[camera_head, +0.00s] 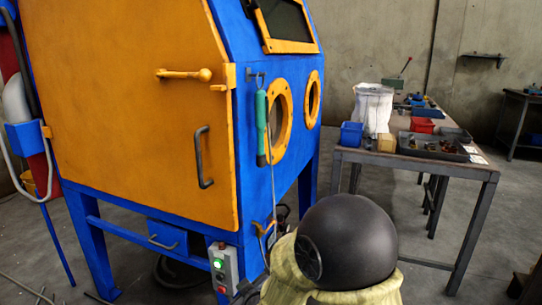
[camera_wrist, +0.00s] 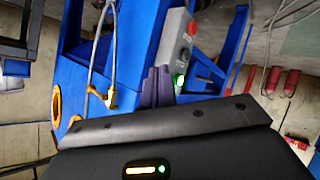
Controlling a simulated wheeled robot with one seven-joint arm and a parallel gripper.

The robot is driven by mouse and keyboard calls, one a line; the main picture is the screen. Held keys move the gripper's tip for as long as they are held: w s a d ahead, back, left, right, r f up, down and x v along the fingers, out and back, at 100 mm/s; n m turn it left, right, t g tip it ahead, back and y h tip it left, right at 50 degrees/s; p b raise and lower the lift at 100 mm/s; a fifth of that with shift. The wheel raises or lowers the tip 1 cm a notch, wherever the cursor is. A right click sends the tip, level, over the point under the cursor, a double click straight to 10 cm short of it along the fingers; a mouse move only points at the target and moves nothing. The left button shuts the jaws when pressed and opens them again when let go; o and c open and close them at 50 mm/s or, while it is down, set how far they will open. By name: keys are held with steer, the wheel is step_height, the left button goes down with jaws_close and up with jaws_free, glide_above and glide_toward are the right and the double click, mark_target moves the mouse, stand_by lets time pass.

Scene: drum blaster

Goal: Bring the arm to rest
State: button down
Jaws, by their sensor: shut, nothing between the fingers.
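My gripper (camera_wrist: 159,74) shows in the wrist view as two dark fingers pressed together, with nothing held. They point toward the blue blast cabinet and overlap the edge of its grey control box (camera_wrist: 176,38); I cannot tell the exact gap. The gripper does not show in the head view. There, a dark rounded shape with a yellowish cover fills the bottom middle and looks like part of my arm. The blue cabinet (camera_head: 281,195) stands at left, its orange door (camera_head: 130,110) shut. The control box also shows in the head view (camera_head: 223,268) with a green light lit.
A green-handled tool (camera_head: 261,128) hangs on the cabinet. Floor is open between cabinet and bench.

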steer(key=s+d+r+m+g+h+p, duration=0.15)
steer(key=s+d+m+g, duration=0.3)
steer(key=s+d, duration=0.55)
steer(key=s+d+r+m+g+h+p, duration=0.1)
steer(key=s+d+m+g+h, duration=0.25)
steer(key=s+d+m, duration=0.6)
step_height(320, 180, up, 38)
steer(key=w+d+n+g+y+p, duration=0.1)
steer(key=n+p, duration=0.3)
steer(key=p, duration=3.4)
steer(key=shift+d+r, duration=0.15)
steer(key=shift+d, duration=0.4)
